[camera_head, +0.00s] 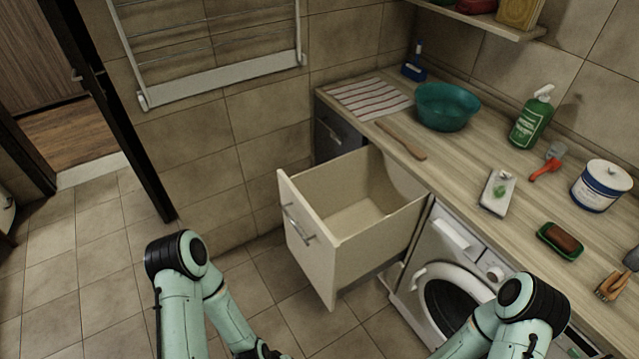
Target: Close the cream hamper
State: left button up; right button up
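The cream hamper (307,238) is a deep drawer-like bin under the counter. It is pulled far out, and its inside shows empty. Its front panel faces left and carries a metal bar handle (298,224). My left arm comes up from the bottom, left of the hamper, and bends down toward the bottom edge in front of it. My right arm is at the bottom right, in front of the washing machine. Neither gripper's fingers show in this view.
The washing machine (447,262) stands right of the hamper. The wooden counter (455,165) holds a teal basin (446,106), a green bottle (531,118), a white tin (600,186) and smaller items. Tiled floor (75,250) is clear at left. A drying rack (215,45) hangs on the wall.

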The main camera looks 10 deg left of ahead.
aim_at(349, 218)
jog(key=i+l+u, duration=0.1)
jog(key=i+u, duration=0.25)
jog(key=i+l+u, duration=0.15)
jog(key=u, duration=0.2)
